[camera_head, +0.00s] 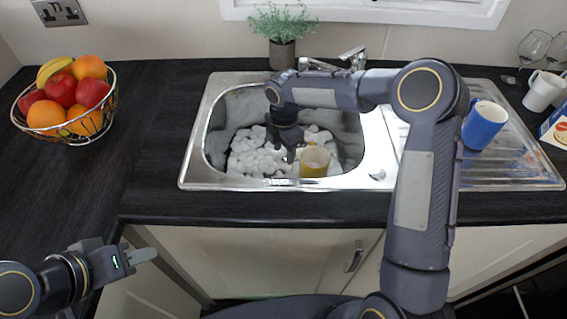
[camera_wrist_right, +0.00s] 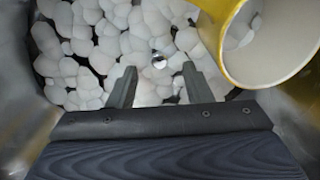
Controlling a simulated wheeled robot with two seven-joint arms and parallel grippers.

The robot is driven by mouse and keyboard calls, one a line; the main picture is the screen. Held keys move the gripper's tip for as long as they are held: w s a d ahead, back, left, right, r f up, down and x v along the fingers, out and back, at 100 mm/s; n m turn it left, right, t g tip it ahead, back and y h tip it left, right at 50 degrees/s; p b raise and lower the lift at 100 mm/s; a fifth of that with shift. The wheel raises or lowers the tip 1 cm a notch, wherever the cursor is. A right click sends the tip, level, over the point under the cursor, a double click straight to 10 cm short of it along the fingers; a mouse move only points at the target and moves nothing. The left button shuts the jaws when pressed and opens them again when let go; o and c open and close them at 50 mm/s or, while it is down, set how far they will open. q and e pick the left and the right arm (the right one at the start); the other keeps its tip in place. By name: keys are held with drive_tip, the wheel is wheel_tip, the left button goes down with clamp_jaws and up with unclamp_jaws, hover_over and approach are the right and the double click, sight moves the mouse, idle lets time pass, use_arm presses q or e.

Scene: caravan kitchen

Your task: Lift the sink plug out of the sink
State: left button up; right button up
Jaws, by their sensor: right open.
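The steel sink (camera_head: 196,150) holds white foam, and a yellow mug (camera_head: 314,162) stands in it. My right gripper (camera_head: 290,152) reaches down into the basin, just left of the mug. In the right wrist view my right gripper (camera_wrist_right: 156,72) is open with nothing between its fingers. A small shiny metal knob (camera_wrist_right: 159,61), seemingly the top of the sink plug, shows through the foam just beyond the fingertips. The rest of the plug is hidden by foam. My left gripper (camera_head: 142,256) is in front of the counter at lower left, away from the sink; its finger gap is unclear.
The yellow mug (camera_wrist_right: 228,45) is close to the right finger in the wrist view. A tap (camera_head: 352,58) and potted plant (camera_head: 283,38) stand behind the sink. A blue mug (camera_head: 484,125) is on the drainer; a fruit bowl (camera_head: 70,100) stands left. The counter between is clear.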

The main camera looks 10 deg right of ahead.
sight(284, 159)
drive_tip(key=shift+f, duration=1.45)
clamp_jaws()
wheel_tip(284, 159, up, 18)
drive_tip(key=p, duration=0.1)
drive_tip(key=s, duration=0.1)
drive_tip(key=s+r, duration=0.1)
drive_tip(key=s+r+p, duration=0.1)
drive_tip(key=shift+a+r, duration=0.25)
